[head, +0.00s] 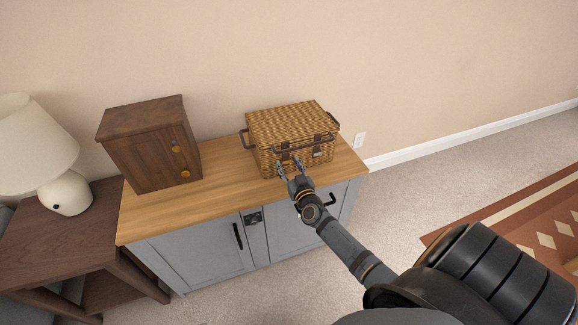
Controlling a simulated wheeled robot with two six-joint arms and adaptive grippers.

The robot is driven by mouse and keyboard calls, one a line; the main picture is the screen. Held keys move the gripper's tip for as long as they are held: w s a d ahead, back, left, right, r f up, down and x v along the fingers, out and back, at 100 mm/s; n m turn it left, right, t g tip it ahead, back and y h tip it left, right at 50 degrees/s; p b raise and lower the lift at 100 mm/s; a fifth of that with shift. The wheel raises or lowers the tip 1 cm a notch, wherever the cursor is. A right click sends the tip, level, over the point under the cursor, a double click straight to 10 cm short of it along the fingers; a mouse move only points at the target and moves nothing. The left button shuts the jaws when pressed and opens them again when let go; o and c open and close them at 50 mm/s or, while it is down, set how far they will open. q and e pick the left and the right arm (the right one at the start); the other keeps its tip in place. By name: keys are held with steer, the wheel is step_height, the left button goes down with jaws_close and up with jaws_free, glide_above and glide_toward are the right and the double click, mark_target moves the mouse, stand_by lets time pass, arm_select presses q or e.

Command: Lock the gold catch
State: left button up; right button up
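A wicker basket (288,126) with a closed lid, dark straps and dark handles stands on the right of the wooden cabinet top. A small pale fitting (317,154) shows on its front, right of my gripper. My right gripper (290,167) is at the basket's front, its fingers apart with a gap between them; I cannot tell whether they touch the basket. It hides part of the front. I cannot tell which fitting is the gold catch. My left gripper is out of view.
The grey cabinet (195,255) has a light wood top (222,165), with clear room between box and basket. Black handles and a dark latch (254,218) are on its doors. A lamp (65,192) stands on a side table at left. The wall is close behind.

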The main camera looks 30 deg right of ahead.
steer(key=c, duration=0.7)
steer(key=shift+c, duration=0.2)
